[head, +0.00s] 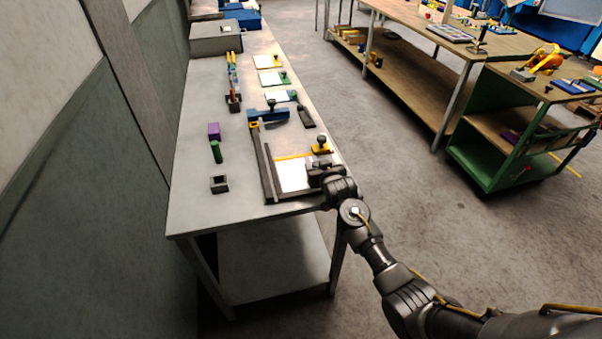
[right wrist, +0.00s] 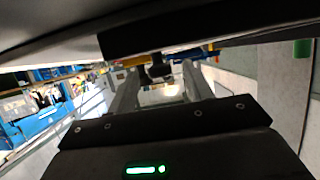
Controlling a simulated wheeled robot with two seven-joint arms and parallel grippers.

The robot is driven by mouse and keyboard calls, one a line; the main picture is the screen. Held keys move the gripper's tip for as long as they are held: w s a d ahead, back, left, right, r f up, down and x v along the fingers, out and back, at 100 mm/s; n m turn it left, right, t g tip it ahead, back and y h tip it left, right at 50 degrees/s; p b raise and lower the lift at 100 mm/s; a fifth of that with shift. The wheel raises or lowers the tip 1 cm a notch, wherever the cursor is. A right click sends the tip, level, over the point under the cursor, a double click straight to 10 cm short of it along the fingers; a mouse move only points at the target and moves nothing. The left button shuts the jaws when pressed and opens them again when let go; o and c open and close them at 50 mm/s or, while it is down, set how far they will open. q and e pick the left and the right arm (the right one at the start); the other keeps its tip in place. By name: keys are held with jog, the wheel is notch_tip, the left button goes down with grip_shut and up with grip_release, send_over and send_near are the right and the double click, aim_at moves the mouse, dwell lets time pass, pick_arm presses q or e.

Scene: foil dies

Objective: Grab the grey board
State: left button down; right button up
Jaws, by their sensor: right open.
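A pale grey-white board (head: 292,174) lies on the near part of the long bench, beside a dark grey L-shaped rail (head: 265,168). A yellow strip runs along its far edge, and a yellow block with a black knob (head: 320,146) stands at its far right corner. My right gripper (head: 314,174) is over the board's right side and hides part of it; I cannot tell if it touches. In the right wrist view its two fingers (right wrist: 160,88) stand apart, with a dark knob-like shape beyond them. My left gripper is out of view.
More pale boards lie farther back.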

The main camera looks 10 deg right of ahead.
jog(key=shift+c, duration=0.3)
grip_shut()
